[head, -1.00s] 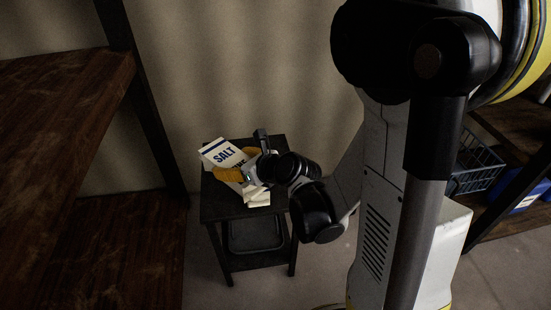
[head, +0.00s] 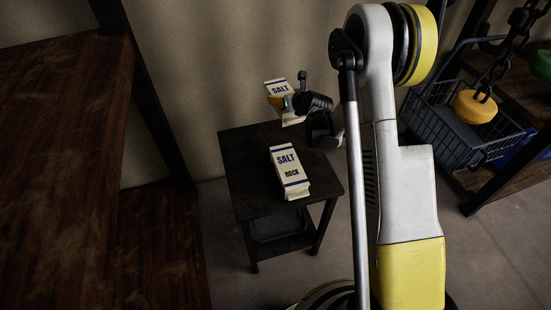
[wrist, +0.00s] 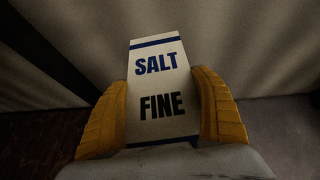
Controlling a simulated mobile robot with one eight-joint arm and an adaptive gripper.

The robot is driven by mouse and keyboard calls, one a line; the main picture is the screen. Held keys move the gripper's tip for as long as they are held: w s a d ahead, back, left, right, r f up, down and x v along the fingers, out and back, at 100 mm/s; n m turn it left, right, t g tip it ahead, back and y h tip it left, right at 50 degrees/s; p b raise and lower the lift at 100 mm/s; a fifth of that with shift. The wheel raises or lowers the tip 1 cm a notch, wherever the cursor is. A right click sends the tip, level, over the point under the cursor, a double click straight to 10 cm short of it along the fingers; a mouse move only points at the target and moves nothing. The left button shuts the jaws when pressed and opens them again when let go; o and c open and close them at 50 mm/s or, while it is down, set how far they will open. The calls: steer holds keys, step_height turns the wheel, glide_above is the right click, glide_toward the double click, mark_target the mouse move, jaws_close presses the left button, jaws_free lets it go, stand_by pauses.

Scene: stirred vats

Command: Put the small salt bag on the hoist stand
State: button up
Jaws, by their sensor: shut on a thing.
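The white salt bag marked "SALT FINE" (wrist: 160,77) fills the middle of the wrist view, upright between two orange finger pads. It also shows in the head view (head: 277,87), raised at the back edge of a small black side table (head: 240,160). My gripper (head: 279,102) is shut on this bag. A second white bag marked "SALT ROCK" (head: 288,168) lies on the table top, apart from my gripper. I cannot pick out the hoist stand for sure. A chain (head: 500,55) with a round yellow piece (head: 475,106) hangs at the upper right.
A blue-grey wire basket (head: 440,125) sits on a wooden shelf at the right. A large brown wooden shelf (head: 60,110) fills the left side. A wall stands behind the table. Bare floor (head: 490,255) shows at the lower right.

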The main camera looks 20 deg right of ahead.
steer(key=shift+m+h, duration=0.3)
steer(key=w+f, duration=0.1)
steer(key=w+d+f, duration=0.1)
steer(key=w, duration=0.1)
steer(key=w+f, duration=0.1)
steer(key=shift+w+d, duration=0.3)
steer(key=shift+w, duration=0.1)
steer(key=shift+w+f, duration=0.15)
steer(key=shift+f, duration=0.2)
steer(key=s+a+f+b, duration=0.1)
steer(key=a+f+b, duration=0.2)
steer(key=s+a+f+b, duration=0.2)
steer(key=a+f+b, duration=0.1)
steer(key=f+b, duration=0.1)
steer(key=s+a+f+b, duration=0.2)
steer(key=a+f+b, duration=0.1)
steer(key=a+f, duration=0.1)
steer(key=shift+s+b, duration=0.15)
steer(key=shift+b, duration=0.15)
steer(key=shift+r, duration=0.1)
steer(key=o, duration=1.4)
steer(key=shift+o, duration=0.2)
